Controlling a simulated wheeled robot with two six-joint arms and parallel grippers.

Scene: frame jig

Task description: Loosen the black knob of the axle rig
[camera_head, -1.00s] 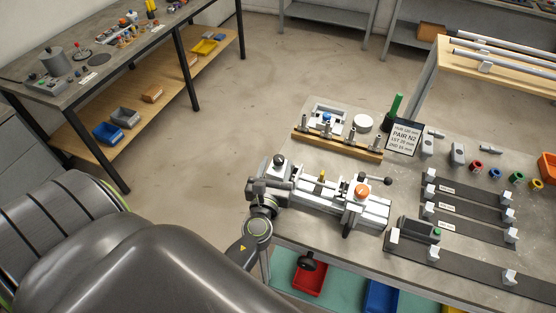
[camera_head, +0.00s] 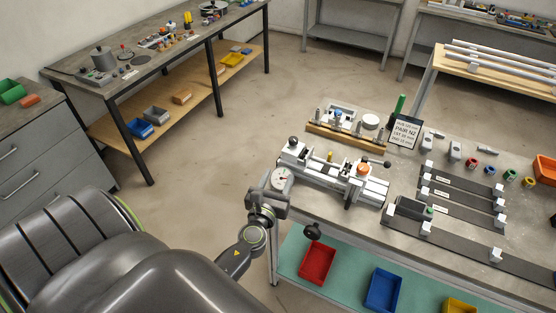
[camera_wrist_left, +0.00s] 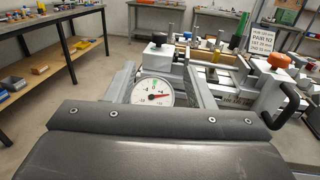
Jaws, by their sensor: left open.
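The axle rig (camera_head: 325,180) is a long silver fixture along the near edge of the bench. Its black knob (camera_head: 293,140) stands upright at the left end; it also shows in the left wrist view (camera_wrist_left: 159,38). A round white dial with a red needle (camera_head: 282,177) sits at that end, below the knob. An orange knob (camera_head: 362,169) is on the right part of the rig. My left gripper (camera_head: 272,188) is open at the rig's left end, apart from the black knob. In the left wrist view its fingers (camera_wrist_left: 160,85) stand either side of the dial. My right gripper is not seen.
A black round knob (camera_head: 312,232) hangs below the bench's front edge. A wooden rack (camera_head: 344,136) and a sign (camera_head: 405,131) stand behind the rig. Black rails (camera_head: 455,248) lie to the right. Open floor (camera_head: 215,170) is left of the bench.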

